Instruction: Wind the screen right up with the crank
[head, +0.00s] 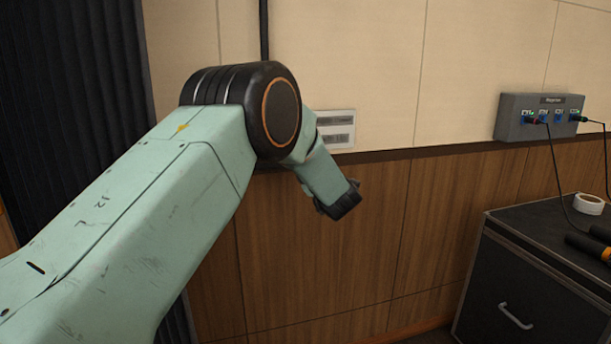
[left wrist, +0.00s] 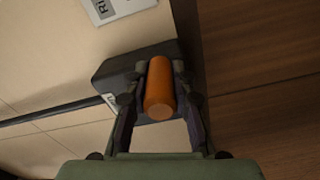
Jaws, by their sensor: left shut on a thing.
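The crank's orange handle (left wrist: 158,95) shows end-on in the left wrist view. My left gripper (left wrist: 160,75) is shut on it, with one dark finger along each side. A dark housing (left wrist: 110,78) sits on the wall behind the handle. In the head view my left arm reaches in from the left and covers the crank and the handle. A thin black vertical tube (head: 263,30) runs up the wall above my arm. The screen itself is not visible. My right gripper is not in view.
At the right a grey wall box (head: 538,118) has cables plugged in. Below it a black cabinet (head: 545,255) carries a roll of white tape (head: 589,203). A dark curtain (head: 70,90) hangs at the left.

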